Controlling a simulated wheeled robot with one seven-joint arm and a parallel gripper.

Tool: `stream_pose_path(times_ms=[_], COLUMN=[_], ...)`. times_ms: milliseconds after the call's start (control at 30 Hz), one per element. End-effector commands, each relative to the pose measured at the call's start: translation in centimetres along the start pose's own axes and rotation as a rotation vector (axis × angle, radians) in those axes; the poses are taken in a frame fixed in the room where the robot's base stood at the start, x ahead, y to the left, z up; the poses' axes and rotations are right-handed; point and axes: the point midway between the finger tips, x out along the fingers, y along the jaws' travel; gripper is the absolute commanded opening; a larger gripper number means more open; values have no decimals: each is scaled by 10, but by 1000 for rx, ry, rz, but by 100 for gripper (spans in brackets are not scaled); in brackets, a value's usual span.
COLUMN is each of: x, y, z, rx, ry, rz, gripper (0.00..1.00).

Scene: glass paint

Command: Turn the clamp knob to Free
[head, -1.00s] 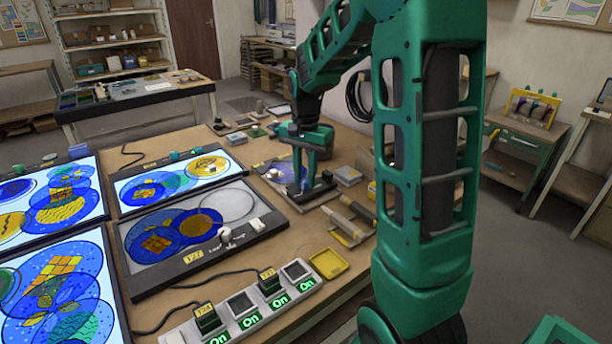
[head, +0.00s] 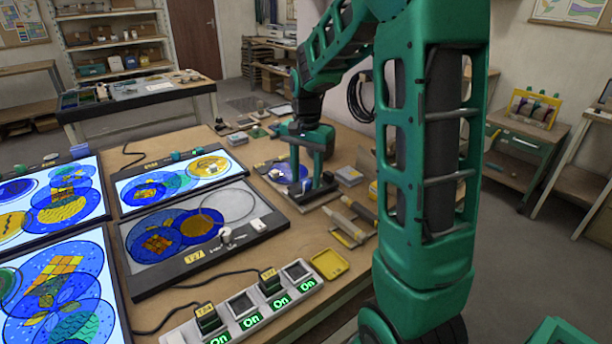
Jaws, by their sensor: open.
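My green gripper (head: 306,182) is open and points down over a low dark fixture (head: 318,194) on the brown workbench. Its fingers reach down to the fixture, and a small pale piece shows between them. I cannot tell whether they touch it. A round blue glass piece (head: 278,172) lies just left of the fingers. I cannot make out the clamp knob or any Free marking; the gripper hides part of the fixture.
A dark-framed panel (head: 160,279) with painted glass discs and a white knob (head: 225,236) lies left of the gripper. A power strip (head: 245,318) showing On labels, a yellow tray (head: 330,263) and tube-like tools (head: 347,228) are nearer.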

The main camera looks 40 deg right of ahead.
Motion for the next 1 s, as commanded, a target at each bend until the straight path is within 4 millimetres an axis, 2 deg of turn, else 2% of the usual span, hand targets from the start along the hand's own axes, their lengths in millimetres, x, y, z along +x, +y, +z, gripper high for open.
stream_pose_path(times_ms=[167,400,600,767,1000], x=[-24,-69,-95,-104,-105], y=[-1,-2,-2,-2,-2], z=[-1,-1,-1,-1,-1], rx=[0,0,0,0,0], ry=[3,4,3,2,1], rz=[-4,-4,-3,-1,-1], gripper=[42,42,42,42,42])
